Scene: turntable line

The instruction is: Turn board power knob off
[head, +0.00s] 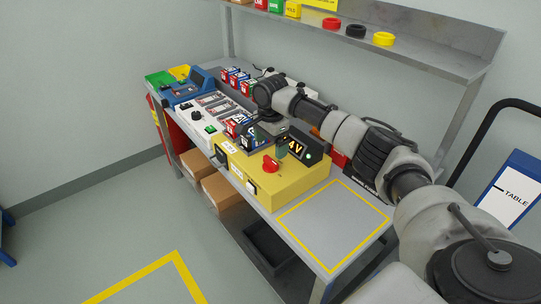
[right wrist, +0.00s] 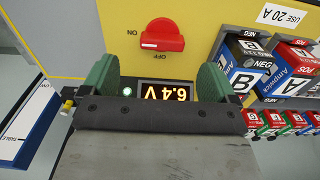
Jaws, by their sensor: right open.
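The red power knob (head: 270,164) sits on the yellow board (head: 290,185) in the head view. In the right wrist view the knob (right wrist: 163,36) shows whole, its bar lying across the picture, with the ON label to its left and the OFF label below it. The lit display (right wrist: 166,92) reads 6.4V, and a green light (right wrist: 127,91) glows beside it. My right gripper (head: 268,138) is over the board, close to the knob. In the wrist view its green fingers (right wrist: 157,76) are spread, empty and apart from the knob. My left gripper is not in view.
Battery blocks (right wrist: 245,62) marked A and B stand beside the board. A blue device (head: 188,92) and a green bin (head: 160,78) are at the bench's far end. A shelf (head: 400,40) with coloured rings runs above. The yellow-outlined square (head: 335,222) on the bench is clear.

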